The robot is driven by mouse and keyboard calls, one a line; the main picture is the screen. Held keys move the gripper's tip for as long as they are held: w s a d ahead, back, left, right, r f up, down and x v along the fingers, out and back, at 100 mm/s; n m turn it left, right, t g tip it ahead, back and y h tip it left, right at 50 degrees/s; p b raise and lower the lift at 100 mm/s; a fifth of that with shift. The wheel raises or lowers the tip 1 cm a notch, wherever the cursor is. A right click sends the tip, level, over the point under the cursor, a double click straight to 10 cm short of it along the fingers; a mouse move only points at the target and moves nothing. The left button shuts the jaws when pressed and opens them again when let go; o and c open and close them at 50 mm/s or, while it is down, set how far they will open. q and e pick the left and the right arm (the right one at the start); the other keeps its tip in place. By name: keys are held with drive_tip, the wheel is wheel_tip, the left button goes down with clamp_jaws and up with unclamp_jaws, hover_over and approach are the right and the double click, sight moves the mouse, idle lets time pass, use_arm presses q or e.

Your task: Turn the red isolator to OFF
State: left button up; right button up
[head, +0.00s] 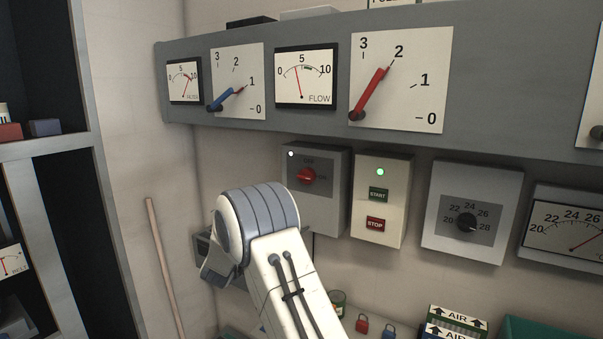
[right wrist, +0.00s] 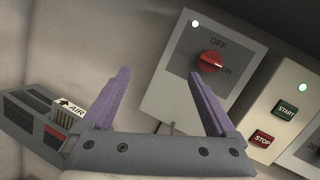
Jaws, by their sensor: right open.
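The red isolator knob (head: 307,176) sits on a grey wall box (head: 325,207) with a lit white lamp at its upper left. In the right wrist view the red knob (right wrist: 211,61) shows its bar lying toward ON, with OFF above it. My right gripper (right wrist: 159,76) is open and empty, its two purple fingers spread in front of the lower left of the isolator box. The knob is beyond the right-hand finger, apart from it. In the head view my arm hides the gripper. My left gripper is not in view.
A START/STOP box (head: 380,201) with a lit green lamp stands right of the isolator, then a dial box (head: 473,213). A grey meter panel (head: 500,90) juts out above. Below are padlocks (head: 362,323) and AIR boxes (head: 455,322). A dark vented unit (right wrist: 35,125) lies left of the fingers.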

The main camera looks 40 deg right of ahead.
sight(303, 179)
drive_tip(key=d+r+m+g+h+p, duration=0.1)
drive_tip(key=d+m+p, duration=0.1)
drive_tip(key=d, duration=0.2)
drive_tip(key=d+r+m+g+h+p, duration=0.2)
drive_tip(key=d+m, duration=0.1)
drive_tip(key=d, duration=0.2)
drive_tip(key=s+d+r+m+g+h+p, duration=0.1)
drive_tip(key=d+r+m+h+p, duration=0.1)
drive_tip(key=d, duration=0.3)
drive_tip(key=shift+s+d+g, duration=0.1)
drive_tip(key=shift+g, duration=0.3)
drive_tip(key=shift+w+d+p, duration=0.3)
drive_tip(key=shift+d+p, duration=0.05)
drive_tip(key=shift+d, duration=0.2)
